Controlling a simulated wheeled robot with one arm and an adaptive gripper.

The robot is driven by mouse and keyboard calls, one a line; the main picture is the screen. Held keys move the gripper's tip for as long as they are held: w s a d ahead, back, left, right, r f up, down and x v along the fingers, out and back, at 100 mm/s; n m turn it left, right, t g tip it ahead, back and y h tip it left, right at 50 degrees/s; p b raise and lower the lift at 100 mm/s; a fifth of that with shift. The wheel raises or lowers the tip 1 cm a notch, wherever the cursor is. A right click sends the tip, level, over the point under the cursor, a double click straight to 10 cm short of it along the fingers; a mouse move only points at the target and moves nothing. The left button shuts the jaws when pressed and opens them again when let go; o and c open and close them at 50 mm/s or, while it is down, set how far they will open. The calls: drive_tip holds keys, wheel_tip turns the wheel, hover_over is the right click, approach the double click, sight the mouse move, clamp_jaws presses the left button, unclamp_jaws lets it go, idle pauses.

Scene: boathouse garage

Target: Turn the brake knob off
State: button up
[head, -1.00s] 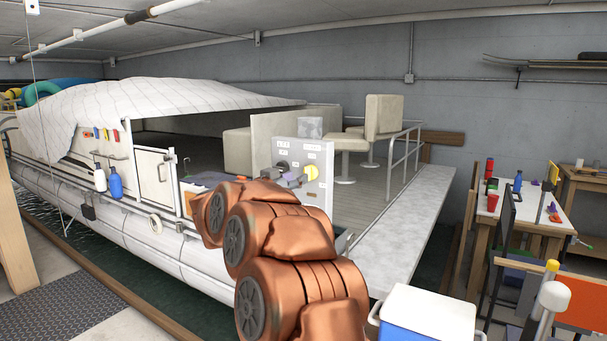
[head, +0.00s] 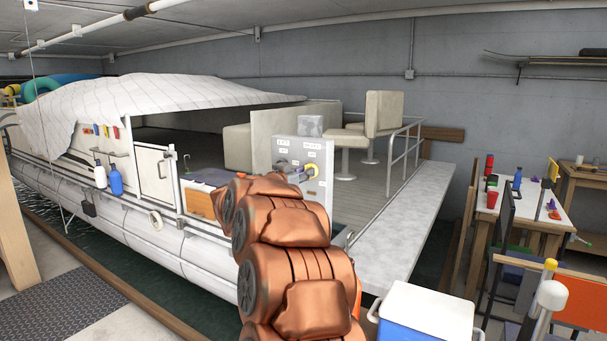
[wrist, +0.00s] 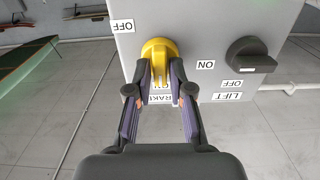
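The brake knob (wrist: 160,55) is yellow and sits on a grey panel in the wrist view. Its handle points down in that picture, towards a label partly hidden between my fingers; an "OFF" label (wrist: 122,27) is at its upper left. The brake title label (wrist: 160,98) is partly covered. My gripper (wrist: 162,70) is narrowed, with one fingertip on each side of the knob's handle, seemingly touching it. In the head view my gripper (head: 298,175) is at the front of the grey control panel (head: 318,192) on the boat; my arm hides part of the panel.
A black lift knob (wrist: 246,58) is close to the right of the brake knob, with its own labels. The boat's bare deck (head: 405,215) lies right of the panel. A cooler (head: 425,310), a cluttered table (head: 490,212) and an orange board (head: 570,295) stand at the right.

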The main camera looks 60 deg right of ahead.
clamp_jaws()
drive_tip(key=shift+s+f+m+b, duration=0.1)
drive_tip(key=shift+m+b, duration=1.75)
drive_tip(key=shift+m, duration=1.15)
drive_tip(key=shift+s+f+m+b, duration=0.15)
drive_tip(key=shift+m+b, duration=1.65)
drive_tip(key=shift+m, duration=1.2)
drive_tip(key=shift+f+m+b, duration=0.1)
drive_tip(key=shift+m+b, duration=1.75)
drive_tip(key=shift+m, duration=1.15)
drive_tip(key=shift+o, duration=2.3)
unclamp_jaws()
drive_tip(key=shift+r, duration=0.1)
